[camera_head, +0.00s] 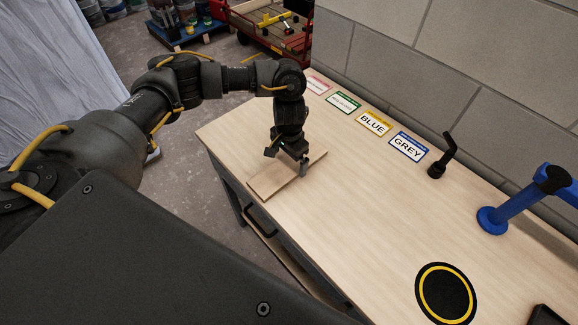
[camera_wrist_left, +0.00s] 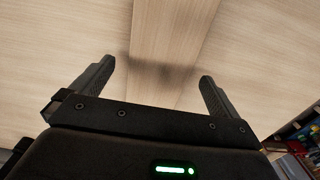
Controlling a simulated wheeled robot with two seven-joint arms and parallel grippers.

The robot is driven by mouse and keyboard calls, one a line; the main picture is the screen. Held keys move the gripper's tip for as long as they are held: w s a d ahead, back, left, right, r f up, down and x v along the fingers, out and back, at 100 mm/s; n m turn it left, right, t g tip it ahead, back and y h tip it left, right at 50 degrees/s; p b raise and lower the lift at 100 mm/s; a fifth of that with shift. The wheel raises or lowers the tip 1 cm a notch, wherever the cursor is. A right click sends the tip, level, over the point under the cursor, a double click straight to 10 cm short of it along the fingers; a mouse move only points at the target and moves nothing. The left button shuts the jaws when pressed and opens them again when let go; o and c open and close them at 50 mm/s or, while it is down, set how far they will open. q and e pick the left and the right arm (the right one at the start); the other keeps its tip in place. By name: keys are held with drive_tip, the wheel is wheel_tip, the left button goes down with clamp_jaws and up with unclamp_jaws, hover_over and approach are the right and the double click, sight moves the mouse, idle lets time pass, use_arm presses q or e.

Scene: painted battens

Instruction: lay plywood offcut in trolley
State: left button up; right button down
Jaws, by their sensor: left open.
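The plywood offcut (camera_head: 268,185), a flat pale board, lies on the wooden workbench (camera_head: 350,215) near its left edge. My left gripper (camera_head: 287,163) is over the offcut, pointing down, open and empty. In the left wrist view the offcut (camera_wrist_left: 165,45) runs between the spread fingers of the left gripper (camera_wrist_left: 157,75), which appear apart from it. A red trolley (camera_head: 302,45) stands on the floor beyond the bench's far end, partly cut off by the frame top and the wall. My right gripper is not in view.
Several colour labels, including the GREY label (camera_head: 408,146), lie along the wall side. A black fixture (camera_head: 440,163), a blue post (camera_head: 510,207) and a round black-yellow mat (camera_head: 446,293) are on the bench. A blue pallet (camera_head: 183,33) stands left of the trolley. The bench middle is clear.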

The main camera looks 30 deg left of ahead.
sight(286, 175)
use_arm(q)
wheel_tip(286, 175, down, 3)
drive_tip(key=shift+r, duration=0.2)
drive_tip(key=c, duration=1.3)
drive_tip(key=shift+o, duration=0.2)
drive_tip(key=shift+r, duration=0.1)
drive_tip(key=shift+r, duration=0.1)
drive_tip(key=shift+w+r, duration=0.1)
drive_tip(key=shift+r, duration=0.15)
wheel_tip(286, 175, up, 2)
drive_tip(key=shift+r, duration=0.1)
drive_tip(key=s+r, duration=0.2)
drive_tip(key=s+d+r, duration=0.1)
drive_tip(key=r, duration=0.2)
drive_tip(key=shift+s+p, duration=0.3)
drive_tip(key=shift+s, duration=0.1)
drive_tip(key=s+d+r+b, duration=0.1)
drive_tip(key=s+r, duration=0.2)
drive_tip(key=s, duration=0.2)
drive_tip(key=s+d+r, duration=0.2)
drive_tip(key=s, duration=0.3)
drive_tip(key=w+d+r+m+b, duration=0.1)
drive_tip(key=w+d+m+b, duration=0.1)
drive_tip(key=d, duration=0.5)
drive_tip(key=w+d+r+m+b, duration=0.1)
drive_tip(key=w+d+m+b, duration=0.1)
drive_tip(key=w+d+m, duration=0.3)
drive_tip(key=shift+d+r, duration=0.35)
drive_tip(key=shift+d, duration=0.85)
